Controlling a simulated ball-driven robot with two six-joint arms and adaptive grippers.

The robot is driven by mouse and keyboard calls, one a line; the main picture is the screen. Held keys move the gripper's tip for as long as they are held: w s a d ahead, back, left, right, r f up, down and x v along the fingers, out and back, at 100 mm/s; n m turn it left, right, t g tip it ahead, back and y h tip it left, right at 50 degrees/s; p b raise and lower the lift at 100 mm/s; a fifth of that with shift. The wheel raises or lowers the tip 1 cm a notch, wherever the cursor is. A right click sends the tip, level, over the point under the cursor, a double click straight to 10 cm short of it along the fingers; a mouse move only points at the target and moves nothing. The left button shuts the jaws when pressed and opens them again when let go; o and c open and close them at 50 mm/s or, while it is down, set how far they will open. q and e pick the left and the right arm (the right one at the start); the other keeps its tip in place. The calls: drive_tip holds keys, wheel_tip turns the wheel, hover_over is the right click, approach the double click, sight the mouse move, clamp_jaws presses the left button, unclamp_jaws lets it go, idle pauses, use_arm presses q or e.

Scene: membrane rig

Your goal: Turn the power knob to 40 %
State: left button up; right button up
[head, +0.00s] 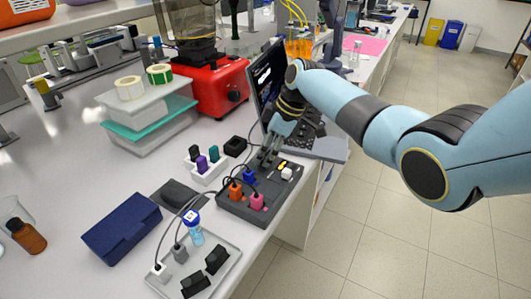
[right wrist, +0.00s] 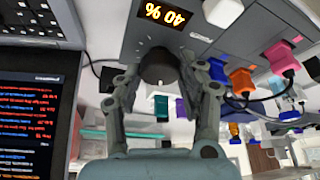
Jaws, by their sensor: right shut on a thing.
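The dark round power knob (right wrist: 158,68) sits on the face of the grey control box (head: 233,205). My right gripper (head: 268,155) reaches down to the far end of the box. In the right wrist view its two fingers (right wrist: 160,74) stand on either side of the knob and are shut on it. The lit display (right wrist: 168,14) beside the knob reads 40 %, upside down in that view. In the head view the gripper hides the knob. My left gripper is not in view.
Orange (head: 235,190), blue and pink plugs with cables stand in the box. A laptop (head: 268,82) is close behind the gripper. A white holder (head: 205,170) with coloured pieces and a grey tray (head: 225,255) are to the left. The bench edge is just right of the box.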

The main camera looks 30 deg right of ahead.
drive_tip(key=shift+n, duration=0.3)
drive_tip(key=o, duration=1.1)
drive_tip(key=shift+o, duration=0.2)
drive_tip(key=v, duration=1.2)
drive_tip(key=shift+w, duration=0.15)
